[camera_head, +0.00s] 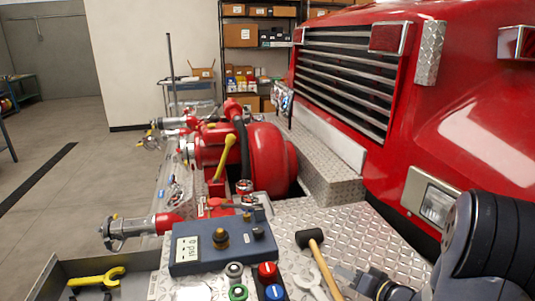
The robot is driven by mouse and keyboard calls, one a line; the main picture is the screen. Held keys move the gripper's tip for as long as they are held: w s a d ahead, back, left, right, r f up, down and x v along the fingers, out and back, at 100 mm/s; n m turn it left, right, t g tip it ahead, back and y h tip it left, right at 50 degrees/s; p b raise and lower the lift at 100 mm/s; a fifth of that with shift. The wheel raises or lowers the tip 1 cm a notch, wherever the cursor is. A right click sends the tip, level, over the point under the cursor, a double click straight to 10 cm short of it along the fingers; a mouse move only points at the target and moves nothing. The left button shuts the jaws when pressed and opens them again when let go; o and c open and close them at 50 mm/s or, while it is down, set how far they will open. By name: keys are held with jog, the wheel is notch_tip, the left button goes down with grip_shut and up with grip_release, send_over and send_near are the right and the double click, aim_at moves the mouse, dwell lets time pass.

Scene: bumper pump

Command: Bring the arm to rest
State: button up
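My arm (490,240) is dark and folded in the lower right corner, above the diamond-plate bumper. The part that seems to be my gripper (362,282) is at the bottom edge, partly cut off by the frame. It is close to the right of a mallet (325,270) with a black head and wooden handle. I cannot see both fingertips clearly, nor whether they are open or shut, nor whether they touch the mallet.
A blue-grey gauge box (222,240), coloured buttons (268,272) and a silver wrench (312,284) are left of the mallet. The red pump (270,160) stands beyond. A tray (60,270) at lower left holds a yellow tool (98,278). The red truck front (460,110) rises at right.

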aim_at(325, 263)
jog(key=x, duration=0.7)
jog(key=shift+d, duration=0.1)
